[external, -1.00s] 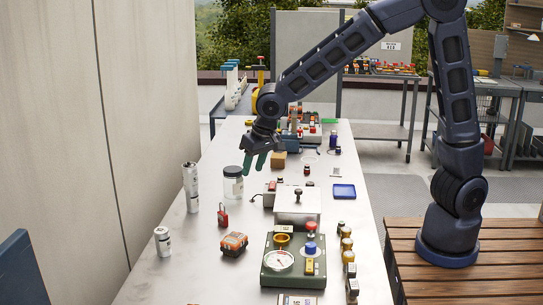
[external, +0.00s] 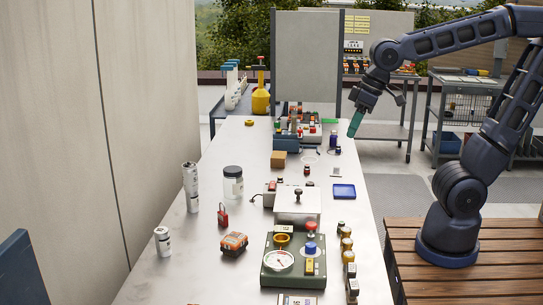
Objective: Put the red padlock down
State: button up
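The red padlock (external: 223,218) stands on the left part of the long pale table (external: 190,262), in front of the clear jar and behind the orange-and-black box. Nothing touches it. My gripper (external: 354,127) hangs in the air beyond the table's right edge, far from the padlock. Its green fingers point down and overlap in this view, so their gap does not show. I see nothing hanging from them.
A clear jar (external: 233,184), white cans (external: 191,187) and an orange-black box (external: 234,243) stand around the padlock. A green gauge panel (external: 294,262) and a blue tray (external: 344,191) lie to the right.

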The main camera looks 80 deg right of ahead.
jog(key=s+a+n, duration=0.1)
jog(key=s, duration=0.7)
jog(key=shift+a+n, duration=0.15)
jog(key=shift+n, duration=0.25)
dwell(3.6)
